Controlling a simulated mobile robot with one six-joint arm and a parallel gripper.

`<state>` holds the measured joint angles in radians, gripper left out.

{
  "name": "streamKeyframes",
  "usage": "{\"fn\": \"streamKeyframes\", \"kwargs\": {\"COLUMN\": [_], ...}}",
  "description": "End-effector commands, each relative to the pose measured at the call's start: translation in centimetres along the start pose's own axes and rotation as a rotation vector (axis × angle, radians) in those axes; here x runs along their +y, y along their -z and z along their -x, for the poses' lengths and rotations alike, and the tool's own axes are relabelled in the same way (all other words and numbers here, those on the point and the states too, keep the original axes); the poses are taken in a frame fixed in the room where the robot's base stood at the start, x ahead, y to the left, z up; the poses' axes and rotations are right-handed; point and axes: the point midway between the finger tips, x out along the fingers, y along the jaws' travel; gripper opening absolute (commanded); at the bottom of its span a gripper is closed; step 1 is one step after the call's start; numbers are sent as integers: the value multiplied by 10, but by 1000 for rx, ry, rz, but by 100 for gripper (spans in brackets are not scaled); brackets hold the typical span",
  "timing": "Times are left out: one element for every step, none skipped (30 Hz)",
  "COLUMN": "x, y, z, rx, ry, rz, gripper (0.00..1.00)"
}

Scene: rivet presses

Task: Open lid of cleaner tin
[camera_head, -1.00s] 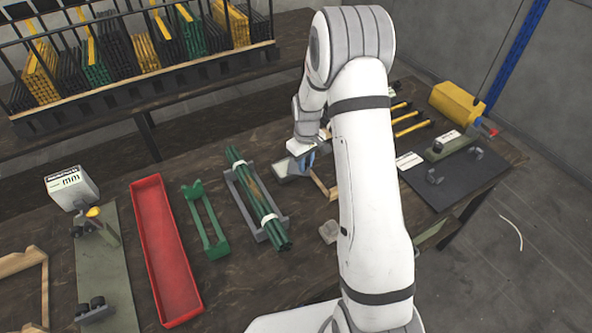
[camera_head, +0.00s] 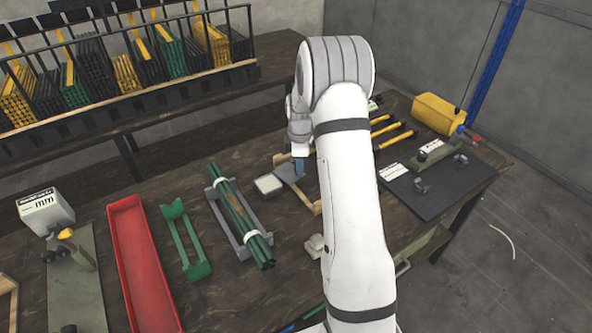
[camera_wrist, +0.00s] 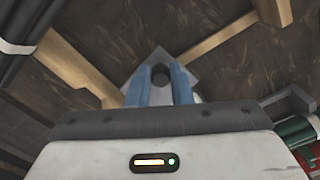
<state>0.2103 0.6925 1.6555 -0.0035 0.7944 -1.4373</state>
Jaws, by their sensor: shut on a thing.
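The lid's exact height over the table is hard to tell.
A wooden frame (camera_head: 309,201) lies beneath and right of the lid. Green rods (camera_head: 238,220) rest in a grey cradle to the left, beside a green holder (camera_head: 185,240) and a red tray (camera_head: 143,270). A black mat (camera_head: 440,190) with fixtures lies right.

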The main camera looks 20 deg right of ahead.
Motion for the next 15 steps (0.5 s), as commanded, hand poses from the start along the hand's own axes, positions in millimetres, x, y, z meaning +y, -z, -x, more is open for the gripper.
{"fn": "streamKeyframes", "kwargs": {"x": [4, 5, 7, 7, 8, 9, 9, 9, 10, 10, 10, 10, 10, 10, 10], "y": [5, 5, 5, 5, 4, 4, 4, 4, 4, 4, 4, 4, 4, 4, 4], "z": [3, 3, 3, 3, 3, 3, 3, 3, 3, 3, 3, 3, 3, 3, 3], "rx": [7, 8, 8, 8, 8, 8, 8, 8, 7, 7, 7, 7, 7, 7, 7], "ry": [-10, -11, -11, -11, -11, -11, -11, -11, -10, -10, -10, -10, -9, -9, -9], "rz": [21, 33, 48, 57, 65, 76, 82, 87, 93, 97, 100, 103, 105, 106, 107], "gripper": [0, 0, 0, 0, 0, 0, 0, 0, 0, 0, 0, 0, 0, 0, 0]}}
